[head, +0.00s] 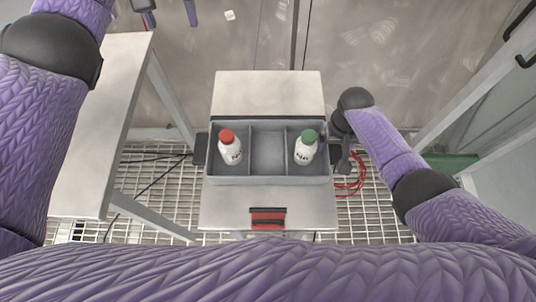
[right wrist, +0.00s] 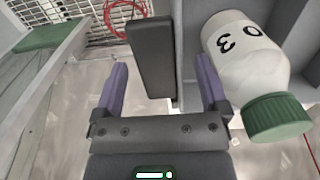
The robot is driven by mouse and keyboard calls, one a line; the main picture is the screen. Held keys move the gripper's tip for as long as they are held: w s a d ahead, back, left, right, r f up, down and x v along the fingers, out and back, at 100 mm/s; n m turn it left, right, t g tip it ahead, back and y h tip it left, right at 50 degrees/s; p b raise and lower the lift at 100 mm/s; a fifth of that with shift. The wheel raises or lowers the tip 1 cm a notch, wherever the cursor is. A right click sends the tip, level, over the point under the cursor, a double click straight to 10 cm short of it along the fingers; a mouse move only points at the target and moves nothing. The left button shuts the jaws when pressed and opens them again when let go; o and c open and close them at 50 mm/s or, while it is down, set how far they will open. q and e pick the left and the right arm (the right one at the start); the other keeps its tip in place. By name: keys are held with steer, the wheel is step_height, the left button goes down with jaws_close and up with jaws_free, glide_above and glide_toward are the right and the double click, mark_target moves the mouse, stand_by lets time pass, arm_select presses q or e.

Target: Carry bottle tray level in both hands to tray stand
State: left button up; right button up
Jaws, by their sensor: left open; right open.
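The grey bottle tray (head: 268,181) sits level on a small steel-topped table. A red-capped white bottle (head: 231,150) stands in its left compartment and a green-capped white bottle (head: 305,149) in its right one; the middle is empty. A dark handle (head: 200,149) shows at the tray's left end. My left gripper (head: 169,13) is open and empty, beyond and left of the tray, partly cut off by the top edge. My right gripper (head: 343,158) is at the tray's right end. In the right wrist view its open fingers (right wrist: 162,90) straddle the right dark handle (right wrist: 152,55). I cannot tell which surface is the tray stand.
The small table (head: 268,93) has bare top behind and in front of the tray, with a red-and-black item (head: 268,218) at its front. A steel-topped table (head: 85,140) stands left. Red cable (head: 354,180) lies on the grating at right. A wall closes the back.

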step_height(320, 180, up, 12)
steer(key=shift+f, duration=0.15)
stand_by(0.4)
